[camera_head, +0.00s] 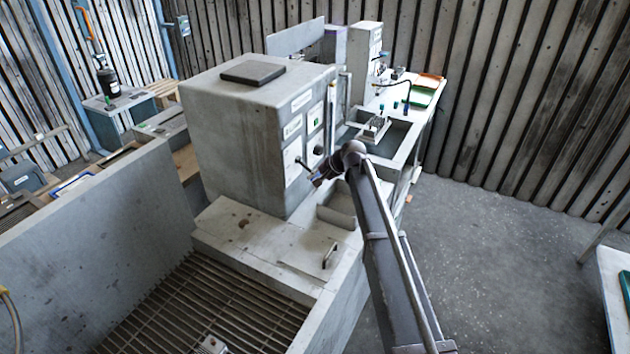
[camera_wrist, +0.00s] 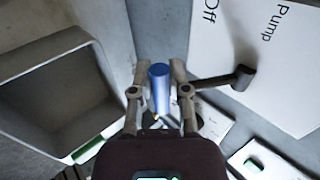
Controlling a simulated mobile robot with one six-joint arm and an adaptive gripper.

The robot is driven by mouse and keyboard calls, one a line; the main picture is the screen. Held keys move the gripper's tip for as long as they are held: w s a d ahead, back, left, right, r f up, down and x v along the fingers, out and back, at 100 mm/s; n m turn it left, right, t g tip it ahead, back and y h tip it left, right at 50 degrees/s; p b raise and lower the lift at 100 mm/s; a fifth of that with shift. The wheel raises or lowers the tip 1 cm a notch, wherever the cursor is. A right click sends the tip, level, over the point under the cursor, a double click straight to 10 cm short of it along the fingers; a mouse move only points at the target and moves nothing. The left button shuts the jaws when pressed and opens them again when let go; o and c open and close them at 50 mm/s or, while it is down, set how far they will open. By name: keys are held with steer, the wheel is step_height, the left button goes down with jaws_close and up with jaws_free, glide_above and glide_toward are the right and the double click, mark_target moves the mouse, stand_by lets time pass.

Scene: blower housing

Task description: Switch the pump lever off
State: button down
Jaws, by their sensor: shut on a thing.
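The pump lever has a dark arm that stands out from a white panel (camera_head: 293,162) on the grey housing. In the wrist view the lever's dark hub and arm (camera_wrist: 217,81) run left behind my right finger. A blue cylinder (camera_wrist: 158,78), which appears to be its handle, sits between my fingertips. My gripper (camera_head: 316,181) is shut on it, close to the panel; it also fills the lower wrist view (camera_wrist: 159,70). The panel reads "Pump" and "Off" (camera_wrist: 240,40) above the lever. The finger hides where arm and handle join.
The tall grey housing (camera_head: 235,135) stands left of my gripper, with a dark plate (camera_head: 253,72) on top. An open grey bin (camera_wrist: 55,90) lies left in the wrist view. A slatted grate (camera_head: 200,310) and a small handle (camera_head: 329,256) lie below.

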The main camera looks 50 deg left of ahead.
steer(key=shift+w, duration=0.1)
steer(key=c, duration=0.6)
jaws_free()
steer(key=shift+w+a+f, duration=0.1)
steer(key=shift+f, duration=0.05)
steer(key=shift+w+d+f+p+v, duration=0.15)
steer(key=shift+d+f+p+v, duration=0.3)
steer(key=shift+p+v, duration=1.6)
steer(key=shift+w+d+f+p+v, duration=0.15)
steer(key=shift+d+f+p+v, duration=0.55)
steer(key=shift+v, duration=2.4)
steer(key=shift+w+d+f+p+v, duration=0.2)
steer(key=shift+p+v, duration=1.5)
steer(key=shift+v, duration=0.9)
